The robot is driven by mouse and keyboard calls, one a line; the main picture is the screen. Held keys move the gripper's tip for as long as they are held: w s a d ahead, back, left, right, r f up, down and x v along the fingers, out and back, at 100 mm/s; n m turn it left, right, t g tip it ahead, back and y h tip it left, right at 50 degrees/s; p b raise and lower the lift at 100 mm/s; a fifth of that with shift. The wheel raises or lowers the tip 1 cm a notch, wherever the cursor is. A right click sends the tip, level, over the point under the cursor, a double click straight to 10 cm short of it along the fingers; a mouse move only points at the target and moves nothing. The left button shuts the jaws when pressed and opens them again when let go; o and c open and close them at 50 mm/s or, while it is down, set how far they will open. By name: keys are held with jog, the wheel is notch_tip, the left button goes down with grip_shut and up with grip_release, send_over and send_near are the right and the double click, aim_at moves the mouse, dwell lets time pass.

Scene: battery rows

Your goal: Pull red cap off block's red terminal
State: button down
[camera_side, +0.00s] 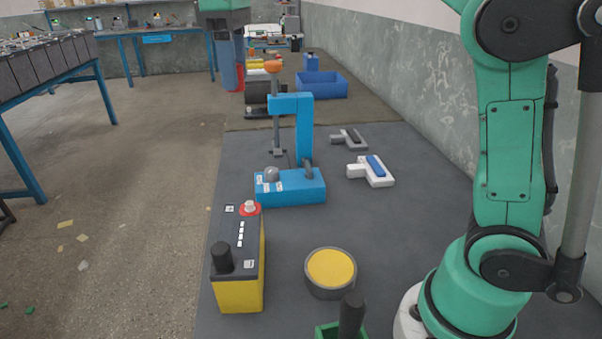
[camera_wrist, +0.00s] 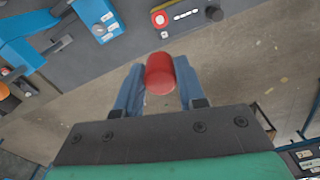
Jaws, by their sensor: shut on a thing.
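The block (camera_side: 237,270) is a battery, black on top with a yellow lower body, standing upright at the front left of the mat. Its red terminal (camera_side: 250,208) is a bare pale post in a red ring. A black cap (camera_side: 222,257) sits at its other end. My gripper (camera_wrist: 160,88) is shut on the red cap (camera_wrist: 160,73), held between blue fingers. The block (camera_wrist: 187,14) shows at the top of the wrist view, apart from the held cap. In the side view my gripper (camera_side: 229,80) hangs at the top, well above the block.
A blue press (camera_side: 290,188) stands just behind the block. A round yellow-topped container (camera_side: 331,270) is to its right, with a green holder (camera_side: 342,326) in front. A blue-white tool (camera_side: 370,171) and a blue bin (camera_side: 322,84) lie farther back.

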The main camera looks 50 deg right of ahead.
aim_at(250, 202)
jog(key=shift+r, duration=0.55)
dwell(0.4)
jog(key=shift+c, duration=2.2)
grip_release()
notch_tip(250, 202, down, 21)
jog(key=shift+r, duration=0.1)
jog(key=s+d+r+m+t, duration=0.2)
jog(key=s+r+m+t, duration=0.1)
jog(key=s+m+t, duration=0.3)
jog(key=shift+s+d+r+t, duration=0.3)
jog(key=shift+s+t, duration=0.3)
jog(key=shift+s, duration=0.3)
